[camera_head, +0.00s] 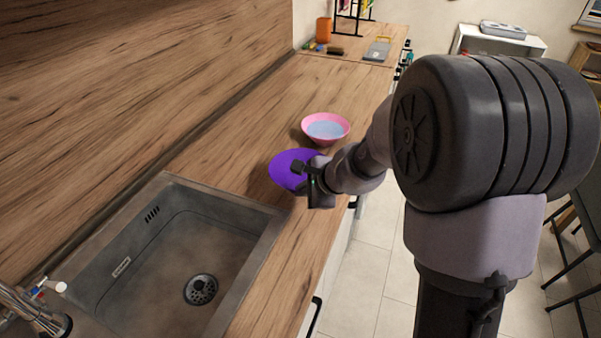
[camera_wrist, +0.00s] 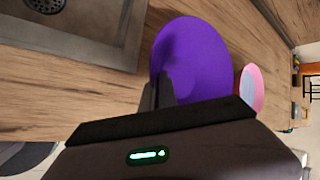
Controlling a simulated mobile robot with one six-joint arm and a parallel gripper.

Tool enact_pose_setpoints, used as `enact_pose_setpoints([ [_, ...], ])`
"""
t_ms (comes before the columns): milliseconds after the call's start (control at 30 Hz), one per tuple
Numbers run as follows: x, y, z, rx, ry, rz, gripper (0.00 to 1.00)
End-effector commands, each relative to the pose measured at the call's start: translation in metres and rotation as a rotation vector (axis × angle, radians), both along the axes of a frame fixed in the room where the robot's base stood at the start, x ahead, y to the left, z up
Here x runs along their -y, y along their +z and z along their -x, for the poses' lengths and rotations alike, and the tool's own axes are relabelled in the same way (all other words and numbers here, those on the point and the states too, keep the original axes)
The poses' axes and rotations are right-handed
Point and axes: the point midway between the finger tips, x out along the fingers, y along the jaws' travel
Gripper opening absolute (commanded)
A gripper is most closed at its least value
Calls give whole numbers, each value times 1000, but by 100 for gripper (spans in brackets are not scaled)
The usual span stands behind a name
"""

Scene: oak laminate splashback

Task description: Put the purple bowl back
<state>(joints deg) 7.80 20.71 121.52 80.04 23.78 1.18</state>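The purple bowl (camera_head: 285,167) is over the wooden worktop, between the sink and a pink bowl. It looks tilted, and a shadow falls on the wood at its left. My gripper (camera_head: 303,176) is at its near right rim, with a dark finger over the rim, and appears shut on it. In the wrist view the purple bowl (camera_wrist: 195,60) is large and close, and a finger of my gripper (camera_wrist: 157,95) meets its edge. The other finger is mostly hidden. I cannot tell for sure whether the bowl touches the worktop.
The pink bowl (camera_head: 326,127) with a pale inside stands just beyond. The steel sink (camera_head: 180,250) is at the near left, with a tap (camera_head: 35,310). An orange container (camera_head: 323,30) and a grey board (camera_head: 377,50) are at the far end.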

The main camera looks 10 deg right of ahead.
Motion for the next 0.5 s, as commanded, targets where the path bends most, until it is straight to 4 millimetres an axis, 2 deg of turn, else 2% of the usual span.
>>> enact_pose_setpoints([
  [100, -1, 0, -35, 0, 2, 1, 0],
  [200, -2, -3, -55, -1, 1, 2, 0],
  [333, -2, -11, -65, 1, 0, 1, 0],
  [500, -2, -45, -65, -1, -1, 0, 0],
])
